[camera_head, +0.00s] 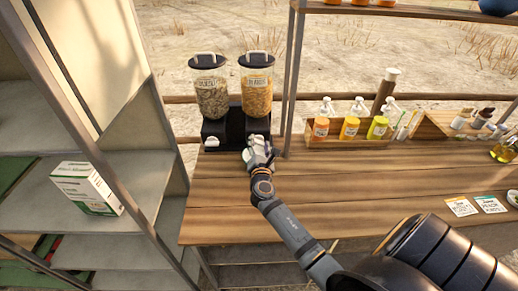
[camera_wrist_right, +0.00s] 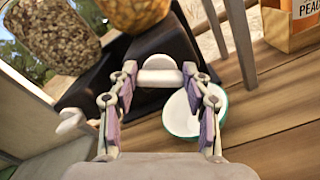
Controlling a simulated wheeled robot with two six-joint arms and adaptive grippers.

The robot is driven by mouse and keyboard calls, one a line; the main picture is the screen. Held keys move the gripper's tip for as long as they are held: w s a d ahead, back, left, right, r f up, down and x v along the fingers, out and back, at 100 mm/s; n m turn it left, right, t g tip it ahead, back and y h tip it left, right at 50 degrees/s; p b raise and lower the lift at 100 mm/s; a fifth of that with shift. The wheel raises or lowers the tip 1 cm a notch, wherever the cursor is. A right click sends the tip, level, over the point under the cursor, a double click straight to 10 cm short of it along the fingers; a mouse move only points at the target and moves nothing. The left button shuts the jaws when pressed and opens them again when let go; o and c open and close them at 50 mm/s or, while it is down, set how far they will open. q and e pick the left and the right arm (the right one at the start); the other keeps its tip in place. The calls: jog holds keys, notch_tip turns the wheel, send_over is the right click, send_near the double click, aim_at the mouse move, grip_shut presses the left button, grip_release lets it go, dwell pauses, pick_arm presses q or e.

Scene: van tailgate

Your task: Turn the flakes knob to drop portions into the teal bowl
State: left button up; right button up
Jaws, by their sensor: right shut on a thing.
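The flakes dispenser (camera_head: 256,92), clear with orange-yellow flakes and a dark lid, stands on a black base at the back left of the wooden counter. Its white knob (camera_wrist_right: 160,72) sits between the fingers of my right gripper (camera_wrist_right: 160,92). The right gripper is shut on the knob and also shows in the head view (camera_head: 257,148), at the front of the base. The teal bowl (camera_wrist_right: 184,120), white inside with a teal rim, stands on the counter beside the base, partly behind a finger. In the head view my gripper largely hides the knob and bowl. My left gripper is not in view.
A second dispenser (camera_head: 211,95) with darker contents stands left of it, with its own white knob (camera_wrist_right: 70,122). A wooden bottle rack (camera_head: 349,133) is to the right, past a shelf post (camera_head: 291,80). A metal shelf with a white-green box (camera_head: 87,187) is left. The counter middle is clear.

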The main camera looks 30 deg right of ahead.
jog(key=m+b, duration=0.1)
jog(key=m, duration=0.1)
jog(key=m+b, duration=0.3)
jog(key=m, duration=0.1)
jog(key=shift+d+f, duration=0.1)
jog(key=shift+f, duration=0.25)
jog(key=m+b, duration=0.3)
jog(key=m, duration=0.2)
jog(key=shift+r+m+b, duration=0.1)
jog(key=shift+m+b, duration=0.2)
jog(key=o, duration=1.2)
jog(key=shift+c, duration=0.2)
jog(key=shift+s, duration=0.1)
jog(key=v, duration=1.2)
